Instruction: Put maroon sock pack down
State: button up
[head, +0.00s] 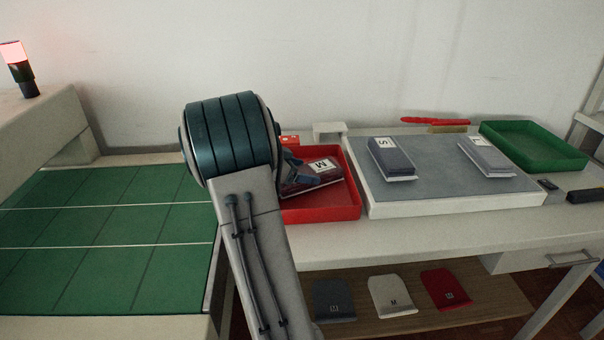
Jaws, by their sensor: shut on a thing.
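The maroon sock pack (310,181) with a white label marked M is in or just above the red tray (320,214). It looks tilted, and I cannot tell whether it touches the tray floor. My gripper (292,170) is shut on the pack at its left side. My arm's big teal joint hides most of the gripper and the left part of the tray.
A grey-topped platform (440,185) holds two grey packs, one marked S (390,158) and a lighter one (487,156). A green gridded surface (110,235) is at left. Several flat packs lie on the lower shelf (400,312).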

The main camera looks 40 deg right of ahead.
jog(key=shift+f, duration=0.4)
jog(key=shift+f, duration=0.2)
jog(key=o, duration=1.2)
jog(key=shift+c, duration=0.2)
jog(key=shift+r, duration=0.15)
